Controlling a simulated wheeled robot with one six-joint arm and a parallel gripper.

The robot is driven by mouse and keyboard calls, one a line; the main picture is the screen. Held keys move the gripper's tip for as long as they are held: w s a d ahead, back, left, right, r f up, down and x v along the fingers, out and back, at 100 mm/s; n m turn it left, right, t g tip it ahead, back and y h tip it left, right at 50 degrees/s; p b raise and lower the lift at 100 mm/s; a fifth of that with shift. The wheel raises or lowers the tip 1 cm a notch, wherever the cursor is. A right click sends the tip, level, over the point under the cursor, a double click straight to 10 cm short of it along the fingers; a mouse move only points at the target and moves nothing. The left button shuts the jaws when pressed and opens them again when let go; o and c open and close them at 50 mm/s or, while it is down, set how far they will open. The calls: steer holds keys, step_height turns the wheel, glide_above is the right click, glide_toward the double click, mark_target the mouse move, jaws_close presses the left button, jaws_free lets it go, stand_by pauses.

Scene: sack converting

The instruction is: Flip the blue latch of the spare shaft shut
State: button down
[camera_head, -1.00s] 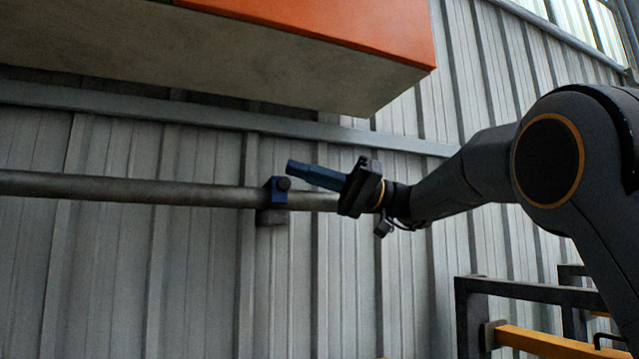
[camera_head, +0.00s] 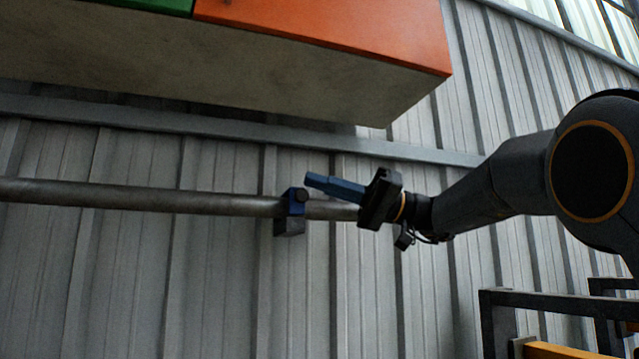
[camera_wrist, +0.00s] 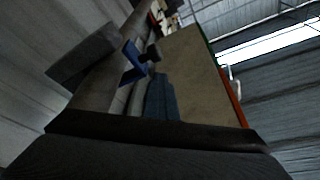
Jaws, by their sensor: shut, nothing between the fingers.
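The spare shaft (camera_head: 150,197) is a long grey bar running level along the wall; it also shows in the wrist view (camera_wrist: 92,92). A small blue latch (camera_head: 293,205) sits around it, above a dark grey bracket block (camera_head: 289,228). In the wrist view the blue latch (camera_wrist: 134,62) stands out beside the shaft, near a dark knob (camera_wrist: 153,52) and the bracket block (camera_wrist: 84,56). I cannot tell how far it is turned. My gripper (camera_head: 308,180) is shut and empty, its blue fingers pointing left, just above and right of the latch, apparently apart from it.
A large box-like body with orange (camera_head: 330,32) and green panels and a beige underside overhangs the shaft. A ribbed metal wall (camera_head: 130,290) with a horizontal rail stands behind. A dark frame with a yellow bar (camera_head: 560,352) is at lower right. Below the shaft is open room.

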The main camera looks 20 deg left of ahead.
steer(key=w+d+p, duration=0.3)
steer(key=w+d, duration=0.2)
steer(key=d, duration=0.3)
steer(key=shift+r, duration=0.3)
stand_by(0.4)
step_height(320, 180, up, 9)
steer(key=s+p, duration=0.2)
steer(key=p, duration=0.7)
steer(key=shift+s+r, duration=0.2)
